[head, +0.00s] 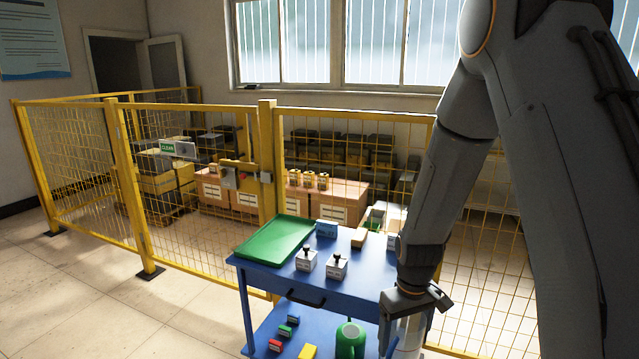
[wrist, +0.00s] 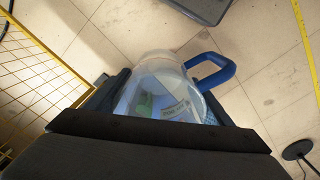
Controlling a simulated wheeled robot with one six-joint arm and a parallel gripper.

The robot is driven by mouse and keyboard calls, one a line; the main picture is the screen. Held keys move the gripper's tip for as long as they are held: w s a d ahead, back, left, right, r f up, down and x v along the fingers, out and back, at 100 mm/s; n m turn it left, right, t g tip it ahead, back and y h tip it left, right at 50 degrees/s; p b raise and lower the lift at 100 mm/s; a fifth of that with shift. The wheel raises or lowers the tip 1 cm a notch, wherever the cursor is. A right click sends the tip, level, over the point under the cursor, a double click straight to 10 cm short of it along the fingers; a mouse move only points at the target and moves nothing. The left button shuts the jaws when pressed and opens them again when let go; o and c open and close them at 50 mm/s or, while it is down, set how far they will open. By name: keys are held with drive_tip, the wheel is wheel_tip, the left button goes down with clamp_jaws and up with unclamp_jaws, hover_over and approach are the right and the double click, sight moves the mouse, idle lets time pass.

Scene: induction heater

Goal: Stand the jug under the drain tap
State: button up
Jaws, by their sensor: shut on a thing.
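My gripper (head: 415,300) points down beside the right end of the blue table in the head view. It is shut on a clear jug (wrist: 165,75) with a blue handle (wrist: 215,72). In the wrist view the jug sits between the two dark fingers of my gripper (wrist: 160,105), with the handle out to the upper right. In the head view only part of the jug (head: 410,332) shows below the fingers, cut off by the picture's bottom edge. I cannot make out the drain tap in either view.
Tiled floor at left is clear. A dark flat object (wrist: 200,8) lies on the floor.

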sight(400, 353)
wheel_tip(400, 353, down, 6)
drive_tip(key=m, duration=0.3)
drive_tip(key=shift+w+a+r+m, duration=0.1)
drive_tip(key=shift+w+r+m, duration=0.05)
drive_tip(key=shift+r+m, duration=0.15)
